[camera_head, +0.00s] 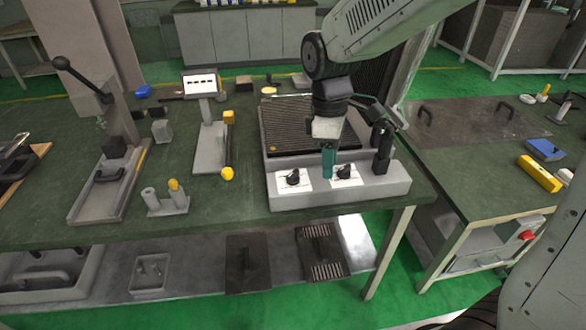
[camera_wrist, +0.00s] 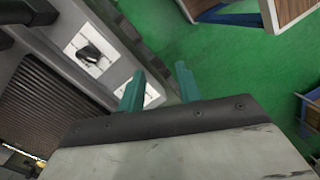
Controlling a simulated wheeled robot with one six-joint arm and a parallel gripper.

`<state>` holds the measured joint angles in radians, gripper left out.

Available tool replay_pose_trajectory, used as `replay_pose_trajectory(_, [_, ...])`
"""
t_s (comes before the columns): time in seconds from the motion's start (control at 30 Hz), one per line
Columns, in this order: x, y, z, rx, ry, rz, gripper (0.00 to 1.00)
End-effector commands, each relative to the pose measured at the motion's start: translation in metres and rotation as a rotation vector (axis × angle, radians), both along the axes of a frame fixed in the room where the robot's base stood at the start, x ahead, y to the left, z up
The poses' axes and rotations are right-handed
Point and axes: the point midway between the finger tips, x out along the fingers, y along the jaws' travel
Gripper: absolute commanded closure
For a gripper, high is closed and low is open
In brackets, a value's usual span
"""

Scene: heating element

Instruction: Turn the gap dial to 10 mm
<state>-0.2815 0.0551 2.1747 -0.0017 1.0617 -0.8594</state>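The grey heating unit (camera_head: 372,190) has two black dials on white plates along its front edge: a left dial (camera_head: 293,178) and a right dial (camera_head: 344,171). The plate markings are too small to read, so I cannot tell which is the gap dial. My gripper (camera_head: 328,176) points down with teal fingers, between the two dials in the picture and close to the right one. In the wrist view my gripper (camera_wrist: 160,70) is open, with nothing between its fingers. One dial (camera_wrist: 90,53) shows clear of the fingers there. The other plate (camera_wrist: 151,93) is partly hidden behind a finger.
A ribbed dark plate (camera_head: 300,122) lies on the unit behind the dials. A black upright post (camera_head: 382,145) stands at its right. A lever press (camera_head: 105,170), a small display stand (camera_head: 210,145) and a yellow ball (camera_head: 227,174) are to the left.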

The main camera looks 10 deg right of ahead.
Motion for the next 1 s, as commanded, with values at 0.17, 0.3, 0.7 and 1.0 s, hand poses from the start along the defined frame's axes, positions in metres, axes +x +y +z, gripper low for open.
replay_pose_trajectory(0.17, [0.062,0.043,-0.039,0.075,-0.008,0.555,0.65])
replay_pose_trajectory(0.3, [0.096,0.056,-0.038,0.110,-0.067,0.899,0.65])
replay_pose_trajectory(0.7, [0.106,0.059,-0.047,0.125,-0.097,1.216,0.65])
replay_pose_trajectory(1.0, [0.106,0.059,-0.094,0.125,-0.097,1.213,0.65])
